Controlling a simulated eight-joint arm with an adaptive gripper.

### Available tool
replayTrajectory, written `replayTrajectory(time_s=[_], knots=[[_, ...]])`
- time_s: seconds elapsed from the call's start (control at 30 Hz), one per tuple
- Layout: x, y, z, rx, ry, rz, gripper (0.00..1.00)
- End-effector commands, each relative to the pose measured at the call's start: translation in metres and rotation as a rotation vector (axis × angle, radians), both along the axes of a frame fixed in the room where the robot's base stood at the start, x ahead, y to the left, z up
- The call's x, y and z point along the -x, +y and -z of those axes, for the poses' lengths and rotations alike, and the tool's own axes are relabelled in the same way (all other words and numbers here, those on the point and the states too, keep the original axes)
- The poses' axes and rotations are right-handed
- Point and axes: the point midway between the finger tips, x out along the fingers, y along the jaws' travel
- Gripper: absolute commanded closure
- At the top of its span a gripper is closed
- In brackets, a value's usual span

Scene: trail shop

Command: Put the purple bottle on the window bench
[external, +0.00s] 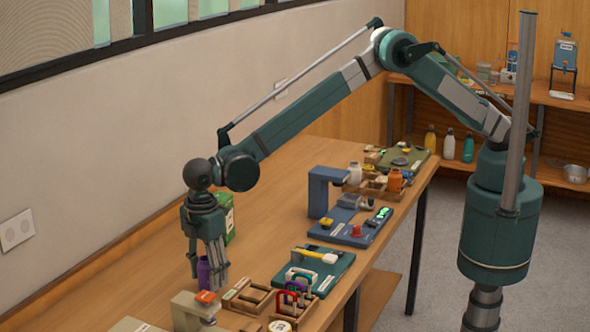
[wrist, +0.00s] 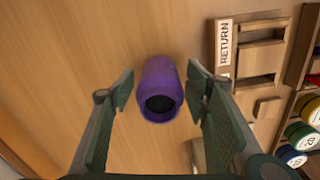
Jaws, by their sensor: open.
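The purple bottle (external: 203,273) stands on the wooden bench (external: 120,285) that runs along the wall below the window. My gripper (external: 208,278) points down over it, with its fingers around the bottle and hiding part of it. In the wrist view the purple bottle (wrist: 160,82) shows its dark mouth between the two spread fingers of my gripper (wrist: 161,85). A gap shows on the left side; the right finger is very near the bottle, and I cannot tell whether it touches.
A wooden tray marked RETURN (wrist: 223,50) lies right of the bottle. A green box (external: 228,220) stands behind my gripper. A beige device (external: 193,308) stands close in front. A blue stand (external: 322,190) and several small items crowd the bench's right side. Bare wood lies to the left.

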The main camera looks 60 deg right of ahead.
Motion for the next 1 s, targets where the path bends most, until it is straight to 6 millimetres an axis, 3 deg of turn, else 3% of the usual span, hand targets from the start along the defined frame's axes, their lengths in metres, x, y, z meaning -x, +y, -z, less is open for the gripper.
replayTrajectory(time_s=[0.27,0.7,1.0], knots=[[0.000,0.000,-0.026,0.000,0.000,0.000,0.53],[0.000,0.000,-0.095,0.000,0.000,0.000,0.53],[0.000,0.000,-0.119,0.000,0.000,0.000,0.53]])
